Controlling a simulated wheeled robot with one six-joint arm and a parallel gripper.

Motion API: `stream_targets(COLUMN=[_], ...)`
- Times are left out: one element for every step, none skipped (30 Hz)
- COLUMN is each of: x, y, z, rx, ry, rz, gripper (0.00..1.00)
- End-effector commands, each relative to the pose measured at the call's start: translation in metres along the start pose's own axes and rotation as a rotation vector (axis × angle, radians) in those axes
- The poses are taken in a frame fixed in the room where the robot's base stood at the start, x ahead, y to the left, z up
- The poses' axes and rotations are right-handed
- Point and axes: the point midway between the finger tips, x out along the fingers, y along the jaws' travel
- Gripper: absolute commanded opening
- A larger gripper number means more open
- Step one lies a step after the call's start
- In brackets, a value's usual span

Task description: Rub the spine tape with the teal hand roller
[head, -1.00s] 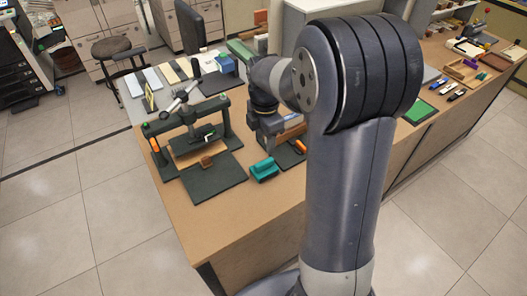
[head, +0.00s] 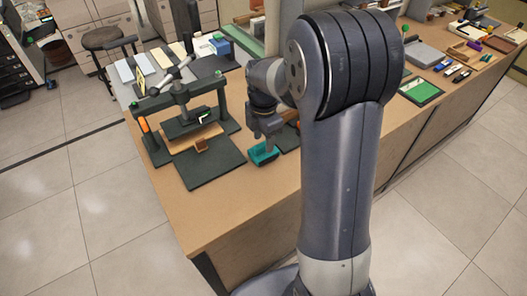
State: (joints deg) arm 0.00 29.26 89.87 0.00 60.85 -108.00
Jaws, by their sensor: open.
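The teal hand roller (head: 263,155) lies on the brown counter, right of the dark press base. My gripper (head: 266,138) points down directly over it, with its fingers at the roller's top. It is open; whether the fingers touch the roller cannot be told from here. The fingers hide part of the roller's upper side. A dark press (head: 185,112) stands to the left, with a tan board (head: 178,138) under its plate and a small brown block (head: 202,146) in front. I cannot make out the spine tape for certain.
A dark flat base plate (head: 212,168) lies in front of the press. My arm hides the counter's middle. The counter's front left part is bare.

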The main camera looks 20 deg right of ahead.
Motion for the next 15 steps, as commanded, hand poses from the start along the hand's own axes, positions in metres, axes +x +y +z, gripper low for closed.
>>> stream_targets(x=[0.0065,0.0078,0.0091,0.0097,0.0099,0.0100,0.0099,0.0097,0.0095,0.0094,0.0094,0.0094,0.0094,0.0094,0.0094], y=[-0.0001,-0.0001,0.0000,0.0000,0.0000,0.0000,0.0000,0.0000,0.0000,-0.0001,-0.0001,-0.0001,-0.0001,-0.0001,-0.0001], z=[0.0000,0.0000,0.0000,0.0000,0.0000,0.0000,0.0000,0.0000,0.0000,0.0000,0.0000,0.0000,0.0000,0.0000,0.0000], rx=[0.000,0.000,0.000,0.000,0.000,0.000,0.000,0.000,0.000,0.000,0.000,0.000,0.000,0.000,0.000], ry=[0.000,0.000,0.000,0.000,0.000,0.000,0.000,0.000,0.000,0.000,0.000,0.000,0.000,0.000,0.000], rz=[0.000,0.000,0.000,0.000,0.000,0.000,0.000,0.000,0.000,0.000,0.000,0.000,0.000,0.000,0.000], gripper=[0.45,0.45,0.45,0.45,0.45,0.45,0.45,0.45,0.45,0.45,0.45,0.45,0.44,0.43,0.41])
